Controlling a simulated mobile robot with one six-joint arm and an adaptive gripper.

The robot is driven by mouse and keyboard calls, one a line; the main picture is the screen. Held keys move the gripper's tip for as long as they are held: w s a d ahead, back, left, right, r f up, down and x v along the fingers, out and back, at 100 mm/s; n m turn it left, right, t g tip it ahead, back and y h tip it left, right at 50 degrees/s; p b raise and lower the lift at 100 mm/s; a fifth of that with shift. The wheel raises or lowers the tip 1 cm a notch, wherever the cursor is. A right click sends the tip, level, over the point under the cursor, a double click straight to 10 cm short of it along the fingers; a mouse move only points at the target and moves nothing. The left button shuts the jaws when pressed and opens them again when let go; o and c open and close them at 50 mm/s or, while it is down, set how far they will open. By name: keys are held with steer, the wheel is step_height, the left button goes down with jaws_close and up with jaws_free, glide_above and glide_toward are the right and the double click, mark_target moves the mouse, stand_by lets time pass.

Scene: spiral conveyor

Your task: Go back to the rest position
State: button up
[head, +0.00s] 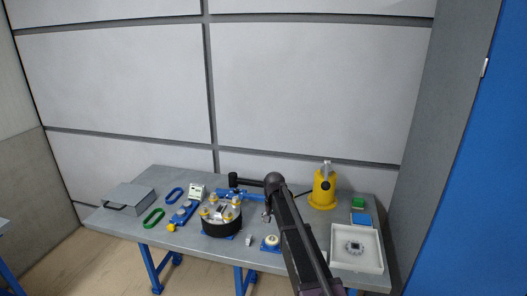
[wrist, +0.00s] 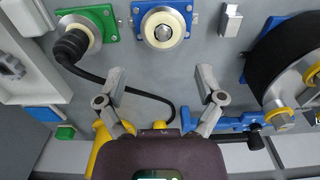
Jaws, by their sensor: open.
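My gripper shows in the wrist view (wrist: 160,88) with its two grey fingers spread wide and nothing between them. It is above the table (head: 150,180), pointing down, with a black cable (wrist: 110,88) passing below the fingers. In the head view my dark arm reaches up over the table from the bottom edge, and the gripper's fingertips cannot be made out clearly.
A black drum (head: 222,229) with yellow-capped parts stands left of my arm. A yellow device (head: 322,190) and a white tray (head: 343,265) stand right. A blue ring mount (head: 271,244) and green plug mount (wrist: 89,25) are close by. A grey box (head: 128,198) sits far left.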

steer(key=s+d+n, duration=0.1)
steer(key=s+d, duration=0.3)
steer(key=s, duration=0.5)
steer(key=s+d+n, duration=0.1)
steer(key=s+d, duration=0.3)
steer(key=s, duration=0.6)
steer(key=s+d+n, duration=0.1)
steer(key=s+d, duration=0.2)
steer(key=s, duration=0.7)
steer(key=shift+d, duration=0.4)
